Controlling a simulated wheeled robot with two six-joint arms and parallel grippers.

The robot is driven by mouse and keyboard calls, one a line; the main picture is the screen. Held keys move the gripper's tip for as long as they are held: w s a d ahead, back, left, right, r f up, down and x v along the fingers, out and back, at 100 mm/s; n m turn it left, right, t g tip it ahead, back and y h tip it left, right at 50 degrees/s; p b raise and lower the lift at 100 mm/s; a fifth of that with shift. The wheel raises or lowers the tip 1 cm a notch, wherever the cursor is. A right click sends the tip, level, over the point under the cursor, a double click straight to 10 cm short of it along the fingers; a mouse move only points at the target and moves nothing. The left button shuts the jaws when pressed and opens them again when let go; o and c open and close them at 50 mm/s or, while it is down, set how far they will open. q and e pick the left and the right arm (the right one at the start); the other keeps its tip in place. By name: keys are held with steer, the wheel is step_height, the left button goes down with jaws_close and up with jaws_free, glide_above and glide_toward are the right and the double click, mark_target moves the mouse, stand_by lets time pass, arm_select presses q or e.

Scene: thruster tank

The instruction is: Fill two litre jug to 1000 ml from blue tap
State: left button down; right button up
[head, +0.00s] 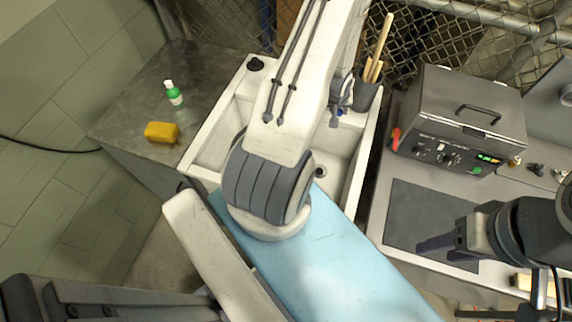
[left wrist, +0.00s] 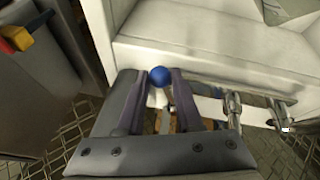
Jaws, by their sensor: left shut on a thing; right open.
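The blue tap's round knob (left wrist: 159,76) sits between the fingertips of my left gripper (left wrist: 160,79) in the left wrist view. That gripper is shut on it. In the head view my own left arm covers most of the tap area and the left gripper; a small bit of blue tap (head: 340,111) shows beside the arm at the sink's back. My right gripper (head: 437,243) is open and empty above the dark mat on the right worktop. I see no jug that I can make out in either view; my arm hides much of the sink.
The white sink (head: 214,140) lies under my left arm. Metal taps (left wrist: 233,108) stand beside the gripper. A yellow sponge (head: 161,132) and green bottle (head: 174,93) are on the left counter. A lidded tank (head: 466,109) stands right, behind the dark mat (head: 412,215).

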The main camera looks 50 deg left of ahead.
stand_by(0.4)
arm_select(q)
steer(key=s+a, duration=0.3)
steer(key=shift+a+p, duration=0.15)
steer(key=shift+p, duration=0.2)
steer(key=shift+a, duration=0.1)
stand_by(0.4)
steer(key=c, duration=0.5)
jaws_free()
steer(key=shift+s, duration=0.15)
steer(key=w+p+v, duration=0.1)
steer(key=p+v, duration=0.1)
steer(key=v, duration=0.6)
steer(key=w+r+p+v, duration=0.1)
steer(key=p+v, duration=0.2)
steer(key=v, duration=0.5)
steer(key=shift+w+a+p, duration=0.3)
steer(key=shift+p, duration=0.05)
